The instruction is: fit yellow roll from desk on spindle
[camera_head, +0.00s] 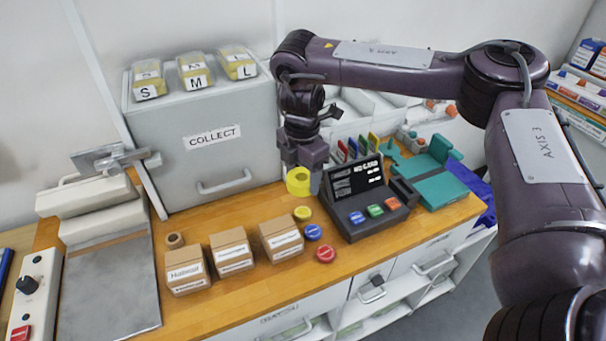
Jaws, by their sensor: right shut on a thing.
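The yellow roll (298,183) is at the back middle of the wooden desk, left of the black terminal. My right gripper (306,172) points down from above and is shut on the roll. I cannot tell whether the roll touches the desk or hangs just above it. I cannot make out the spindle for certain; a grey metal fitting (110,158) sticks out at the left, beside the grey cabinet. My left gripper is out of view.
The black terminal (362,192) with coloured buttons stands right of the roll. Small cardboard boxes (232,251), coloured discs (325,254) and a brown ring (174,240) lie in front. The grey COLLECT cabinet (180,175) stands behind. A teal device (432,177) is at the right.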

